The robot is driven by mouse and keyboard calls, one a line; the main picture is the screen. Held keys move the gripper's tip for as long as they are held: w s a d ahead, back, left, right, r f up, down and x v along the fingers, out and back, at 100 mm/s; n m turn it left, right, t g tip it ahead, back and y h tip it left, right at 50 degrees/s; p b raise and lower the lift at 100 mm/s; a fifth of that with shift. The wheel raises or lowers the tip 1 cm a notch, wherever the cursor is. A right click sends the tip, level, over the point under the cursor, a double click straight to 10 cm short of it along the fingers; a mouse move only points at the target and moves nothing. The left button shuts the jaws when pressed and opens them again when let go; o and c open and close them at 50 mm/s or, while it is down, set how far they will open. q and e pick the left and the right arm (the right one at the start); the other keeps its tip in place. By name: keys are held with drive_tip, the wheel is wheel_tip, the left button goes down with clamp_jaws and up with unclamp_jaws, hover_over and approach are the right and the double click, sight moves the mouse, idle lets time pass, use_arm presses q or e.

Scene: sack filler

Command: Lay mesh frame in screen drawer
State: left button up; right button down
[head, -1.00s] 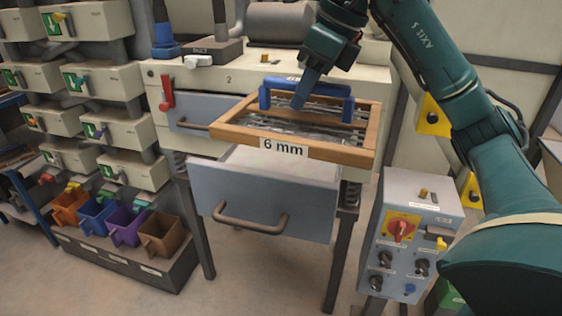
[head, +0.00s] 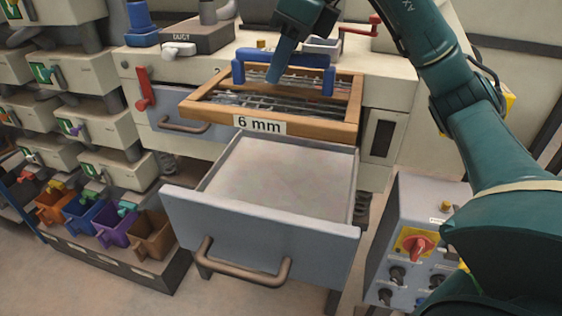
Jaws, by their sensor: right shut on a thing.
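The mesh frame (head: 197,108) is a wooden frame with wire mesh, a "6 mm" label on its front and a blue handle bar (head: 237,72) at its back. My right gripper (head: 274,79) is shut on this handle. It holds the frame roughly level above the rear part of the screen drawer. The screen drawer (head: 190,208) is a grey box with a brown pull handle. It stands open, and its visible floor looks bare. The frame hides the drawer's rear end. My left gripper is not in view.
A closed drawer (head: 165,98) with a red lever (head: 143,86) is at the left of the machine. A control box (head: 413,215) with knobs stands right of the open drawer. Dispensers and coloured bins (head: 115,229) are at the left.

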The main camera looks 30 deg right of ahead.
sight(317, 90)
wheel_tip(317, 90, down, 17)
drive_tip(key=shift+s+r, duration=0.1)
drive_tip(key=shift+r, duration=0.05)
drive_tip(key=shift+b, duration=0.3)
drive_tip(key=shift+f, duration=0.25)
drive_tip(key=c, duration=1.3)
unclamp_jaws()
drive_tip(key=shift+r, duration=0.1)
drive_tip(key=v, duration=1.2)
drive_tip(key=shift+r, duration=0.15)
